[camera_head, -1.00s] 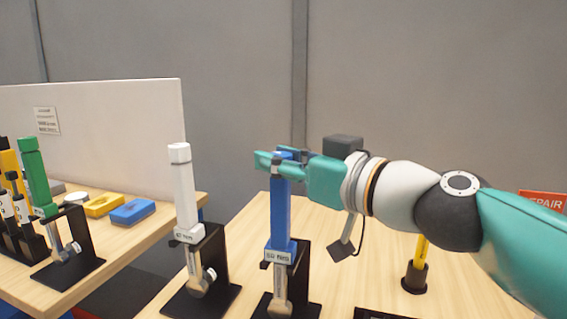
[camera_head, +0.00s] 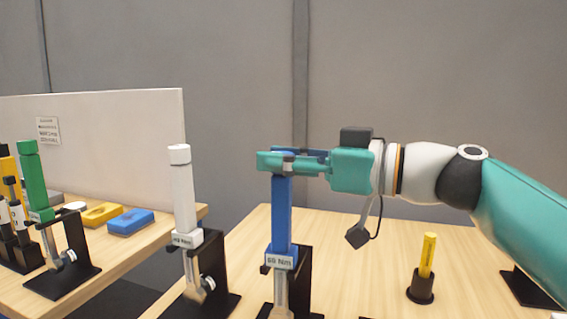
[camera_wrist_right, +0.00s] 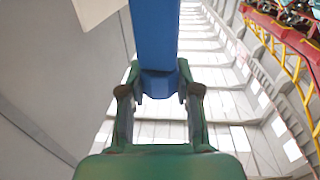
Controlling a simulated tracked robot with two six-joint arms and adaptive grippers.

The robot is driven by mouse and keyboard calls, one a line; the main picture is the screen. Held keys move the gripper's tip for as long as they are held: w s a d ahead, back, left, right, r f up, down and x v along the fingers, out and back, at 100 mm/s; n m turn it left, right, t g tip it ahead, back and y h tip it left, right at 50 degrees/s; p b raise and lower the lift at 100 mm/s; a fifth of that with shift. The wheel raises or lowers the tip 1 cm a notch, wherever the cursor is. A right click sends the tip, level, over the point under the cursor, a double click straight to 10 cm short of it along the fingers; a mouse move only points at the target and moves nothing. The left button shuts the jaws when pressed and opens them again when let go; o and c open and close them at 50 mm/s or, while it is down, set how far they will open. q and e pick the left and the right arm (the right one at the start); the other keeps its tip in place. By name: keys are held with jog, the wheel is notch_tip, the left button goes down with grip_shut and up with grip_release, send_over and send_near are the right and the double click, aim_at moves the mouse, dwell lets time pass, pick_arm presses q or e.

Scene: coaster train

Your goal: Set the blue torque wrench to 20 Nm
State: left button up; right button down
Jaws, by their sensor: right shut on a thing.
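The blue torque wrench (camera_head: 281,215) stands upright in a black stand (camera_head: 304,280) on the wooden table. A label (camera_head: 280,261) below its blue handle seems to read 50 or 60 Nm; the digits are too small to be sure. My right gripper (camera_head: 278,162) comes in from the right and is shut on the top end of the blue wrench. In the right wrist view, the blue handle (camera_wrist_right: 155,40) runs up from between the two fingers (camera_wrist_right: 160,95). My left gripper is not in view.
A white torque wrench (camera_head: 183,200) stands close to the left. A green one (camera_head: 35,180), yellow-black tools (camera_head: 10,190) and blue and yellow blocks (camera_head: 130,221) are on the left table. A yellow tool (camera_head: 428,256) stands in a holder at right. The table between is clear.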

jog(key=shift+n+g+y+p, duration=0.55)
jog(key=shift+n+g, duration=0.35)
jog(key=shift+g, duration=0.5)
jog(key=shift+n+g+p, duration=0.6)
jog(key=shift+g+p, duration=0.05)
jog(key=shift+g, duration=0.25)
jog(key=c, duration=0.8)
grip_release()
jog(key=d, duration=0.4)
jog(key=s+d, duration=0.1)
jog(key=d, duration=0.7)
jog(key=shift+s, duration=0.35)
jog(key=shift+f, duration=0.1)
